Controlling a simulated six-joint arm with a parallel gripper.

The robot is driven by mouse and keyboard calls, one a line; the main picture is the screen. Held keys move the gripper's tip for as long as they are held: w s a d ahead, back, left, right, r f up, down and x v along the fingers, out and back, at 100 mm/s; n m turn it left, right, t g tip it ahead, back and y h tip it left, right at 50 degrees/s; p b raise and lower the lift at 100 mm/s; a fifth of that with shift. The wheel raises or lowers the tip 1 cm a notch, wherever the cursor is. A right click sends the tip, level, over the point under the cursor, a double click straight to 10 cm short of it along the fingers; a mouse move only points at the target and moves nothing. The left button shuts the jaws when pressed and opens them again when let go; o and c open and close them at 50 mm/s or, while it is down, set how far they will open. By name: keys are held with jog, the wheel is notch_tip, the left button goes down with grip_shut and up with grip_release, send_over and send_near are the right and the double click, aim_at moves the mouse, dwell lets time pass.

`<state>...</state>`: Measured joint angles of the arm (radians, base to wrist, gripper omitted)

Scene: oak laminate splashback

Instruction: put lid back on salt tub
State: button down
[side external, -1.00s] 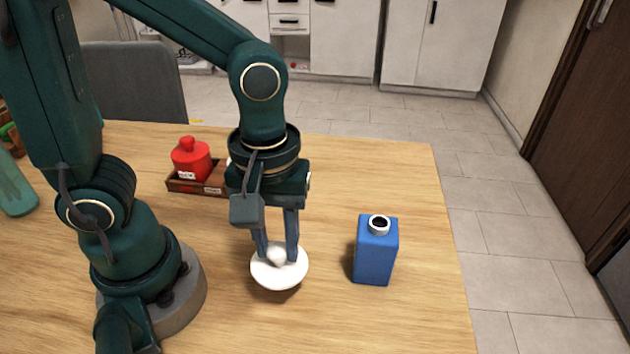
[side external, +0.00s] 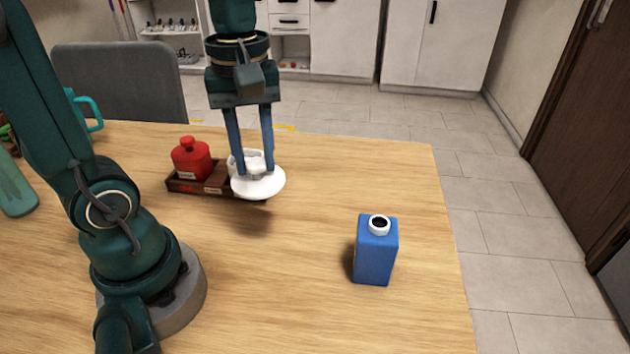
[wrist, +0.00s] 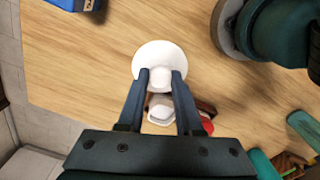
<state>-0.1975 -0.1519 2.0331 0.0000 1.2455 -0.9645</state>
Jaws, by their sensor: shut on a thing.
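My gripper (side external: 253,172) is shut on the knob of a round white lid (side external: 258,187). In the wrist view the lid (wrist: 158,62) sits level between the fingertips (wrist: 161,78). The lid is held above the table, in front of the white salt tub (side external: 237,160), and hides much of it in the side view. The white tub (wrist: 160,112) also shows in the wrist view behind the fingers, with a pale opening. The tub stands in a dark wooden tray (side external: 215,190), at its right end. The lid is apart from the tub in the wrist view.
A red lidded tub (side external: 191,160) stands in the tray's left end, close beside the white tub. A blue bottle (side external: 376,252) with a white neck stands at the right of the table. A grey chair (side external: 120,85) is behind the table. The middle front is clear.

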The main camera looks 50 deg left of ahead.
jog(key=w+a+r+n, duration=0.1)
jog(key=w+a+n, duration=0.3)
jog(key=a+n, duration=1.05)
notch_tip(320, 180, down, 6)
jog(key=shift+w+a+m, duration=0.25)
jog(key=shift+a+m, duration=0.15)
jog(key=shift+m, duration=0.05)
jog(key=shift+f, duration=0.15)
dwell(1.3)
grip_release()
dwell(0.5)
jog(key=shift+r, duration=3.5)
